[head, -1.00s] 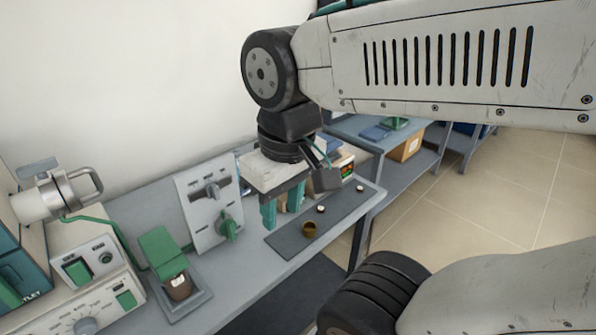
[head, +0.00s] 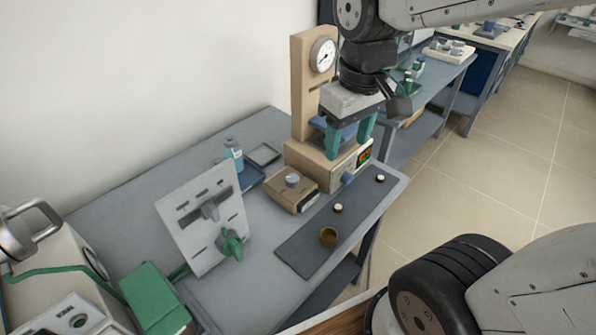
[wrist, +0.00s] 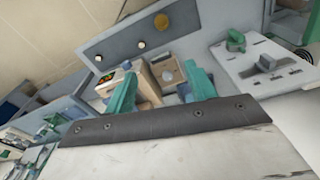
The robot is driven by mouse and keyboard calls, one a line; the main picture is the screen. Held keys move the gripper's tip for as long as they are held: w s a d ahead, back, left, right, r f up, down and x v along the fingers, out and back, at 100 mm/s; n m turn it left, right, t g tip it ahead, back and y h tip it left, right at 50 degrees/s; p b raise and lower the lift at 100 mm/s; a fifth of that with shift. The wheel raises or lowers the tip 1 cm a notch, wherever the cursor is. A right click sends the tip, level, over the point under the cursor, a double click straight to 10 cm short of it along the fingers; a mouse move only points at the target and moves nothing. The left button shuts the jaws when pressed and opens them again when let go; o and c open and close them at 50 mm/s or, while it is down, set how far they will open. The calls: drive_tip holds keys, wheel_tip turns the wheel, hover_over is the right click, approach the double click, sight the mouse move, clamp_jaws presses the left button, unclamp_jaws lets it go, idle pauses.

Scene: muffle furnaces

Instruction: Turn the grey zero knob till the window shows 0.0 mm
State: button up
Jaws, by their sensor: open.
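A low tan box (head: 279,194) on the bench carries a grey round knob (head: 292,181) on top and a small dark window (head: 307,202) in front; its reading is too small to tell. The box also shows in the wrist view (wrist: 168,72). Right behind it stands a tan dial stand (head: 309,150), with a coloured display (head: 364,156) and a blue-grey knob (head: 347,178) on its base. My gripper (head: 348,148) is open and empty, its teal fingers pointing down in front of the stand's column. In the wrist view the stand and box show between and beyond the fingers (wrist: 162,90).
A white panel (head: 190,235) with a green knob stands left of the box. A blue bottle (head: 233,153) stands behind. Bench between panel and box is partly clear.

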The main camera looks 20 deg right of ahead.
drive_tip(key=w+f+n, duration=0.2)
drive_tip(key=w+f, duration=0.2)
drive_tip(key=w, duration=0.3)
drive_tip(key=n+g, duration=0.1)
drive_tip(key=n, duration=0.3)
hover_over(292, 178)
wheel_tip(292, 178, down, 13)
drive_tip(key=shift+f, duration=0.1)
wheel_tip(292, 178, down, 7)
drive_tip(key=shift+r, duration=0.1)
drive_tip(key=shift+f, duration=0.45)
drive_tip(key=c, duration=1)
